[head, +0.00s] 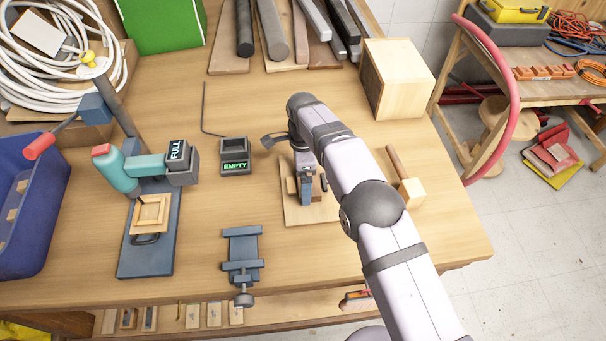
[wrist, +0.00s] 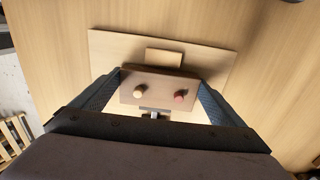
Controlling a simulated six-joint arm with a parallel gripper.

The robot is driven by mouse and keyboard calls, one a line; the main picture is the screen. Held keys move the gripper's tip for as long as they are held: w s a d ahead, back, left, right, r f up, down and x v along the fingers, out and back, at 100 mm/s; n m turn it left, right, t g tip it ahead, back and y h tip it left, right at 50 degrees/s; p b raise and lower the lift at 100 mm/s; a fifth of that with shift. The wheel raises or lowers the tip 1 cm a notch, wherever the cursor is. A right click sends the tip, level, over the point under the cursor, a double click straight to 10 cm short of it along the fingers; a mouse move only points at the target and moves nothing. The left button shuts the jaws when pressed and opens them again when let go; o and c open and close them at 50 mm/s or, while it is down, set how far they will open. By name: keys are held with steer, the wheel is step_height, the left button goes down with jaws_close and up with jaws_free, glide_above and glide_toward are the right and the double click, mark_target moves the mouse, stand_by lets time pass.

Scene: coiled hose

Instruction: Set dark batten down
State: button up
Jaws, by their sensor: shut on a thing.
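My gripper (head: 305,192) points down over a pale board (head: 296,217) on the bench, right of centre in the head view. In the wrist view my gripper (wrist: 159,78) is shut on the dark batten (wrist: 160,92), one finger at each end. The batten is brown, with a tan peg and a red peg on its face. It is over the pale board (wrist: 110,43), close to a small light block (wrist: 164,57) on that board. In the head view the fingers hide most of the batten. Whether it touches the board I cannot tell.
A mallet (head: 409,187) lies just right of the board. A blue vise (head: 242,257) and a box marked EMPTY (head: 236,157) stand to the left. A wooden box (head: 396,80) is at the back right. Bare bench lies between the board and the vise.

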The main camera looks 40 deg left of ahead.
steer(key=shift+f, duration=0.15)
steer(key=shift+f, duration=0.1)
steer(key=o, duration=0.9)
steer(key=shift+o, duration=0.2)
step_height(320, 180, up, 12)
steer(key=shift+r+b, duration=0.2)
steer(key=shift+b, duration=0.15)
